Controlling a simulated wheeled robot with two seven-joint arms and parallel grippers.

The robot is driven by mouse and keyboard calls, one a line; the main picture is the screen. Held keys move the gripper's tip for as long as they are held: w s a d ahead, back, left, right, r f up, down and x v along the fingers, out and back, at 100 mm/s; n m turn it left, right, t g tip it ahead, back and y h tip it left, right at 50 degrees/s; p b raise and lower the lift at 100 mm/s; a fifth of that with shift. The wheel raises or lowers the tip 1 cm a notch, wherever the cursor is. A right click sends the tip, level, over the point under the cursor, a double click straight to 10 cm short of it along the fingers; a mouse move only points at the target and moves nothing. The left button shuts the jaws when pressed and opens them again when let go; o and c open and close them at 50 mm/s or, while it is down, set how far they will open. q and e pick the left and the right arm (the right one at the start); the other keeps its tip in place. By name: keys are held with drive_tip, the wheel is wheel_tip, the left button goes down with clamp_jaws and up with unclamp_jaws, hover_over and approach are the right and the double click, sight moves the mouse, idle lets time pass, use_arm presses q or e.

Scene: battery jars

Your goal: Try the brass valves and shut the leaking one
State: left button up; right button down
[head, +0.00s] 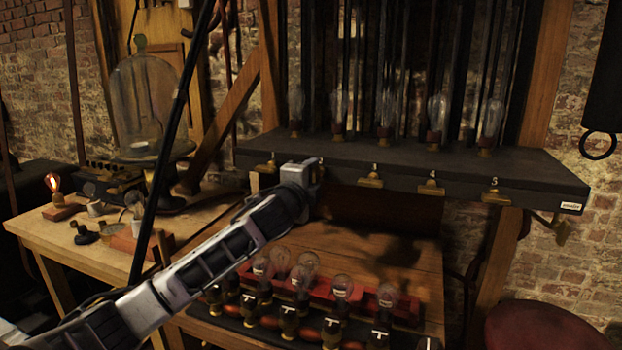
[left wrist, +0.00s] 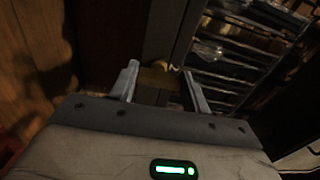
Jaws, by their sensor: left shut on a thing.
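A dark shelf (head: 400,163) carries a row of brass valves on its front edge, with number marks above them. The leftmost valve (head: 266,165) is left of my left gripper (head: 312,172). Valve 3 (head: 371,179), valve 4 (head: 431,188) and valve 5 (head: 496,197) are to its right. The gripper covers the second valve in the head view. In the left wrist view, a brass valve (left wrist: 158,75) sits between the two fingers of the left gripper (left wrist: 160,82), which is shut on it. My right gripper is not in view. No leak is clear in either view.
Several glass tubes (head: 437,112) stand on the shelf. Below, a wooden bench (head: 400,262) holds a red rack (head: 400,307) with several round bulbs. A glass bell jar (head: 142,95) stands on the left table (head: 85,245).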

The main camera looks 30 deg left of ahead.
use_arm(q)
drive_tip(key=o, duration=1)
drive_tip(key=shift+s, duration=0.1)
drive_tip(key=b+v, duration=0.3)
drive_tip(key=v, duration=1.2)
drive_tip(key=shift+s, duration=0.4)
